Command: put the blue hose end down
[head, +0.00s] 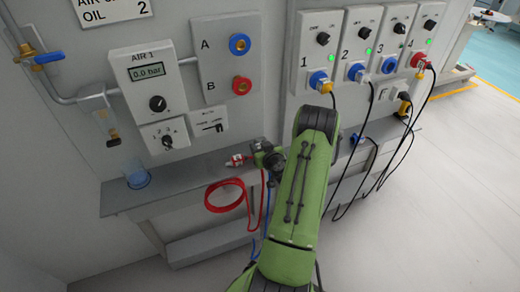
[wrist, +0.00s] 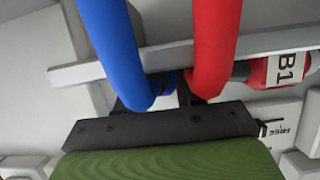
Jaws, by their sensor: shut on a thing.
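My gripper (head: 262,150) is shut on the blue hose end, just above the grey bench ledge. In the wrist view the blue hose (wrist: 115,45) bends down between my gripper's dark fingers (wrist: 160,92), and the fitting itself is mostly hidden. In the head view a bit of blue hose (head: 268,208) hangs below my gripper, past the ledge front. The red hose end (head: 238,160), labelled B1 in the wrist view (wrist: 262,72), lies on the ledge close to my gripper's left.
Blue port A (head: 239,44) and red port B (head: 241,85) on the wall are empty. Black cables (head: 385,165) hang at the right.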

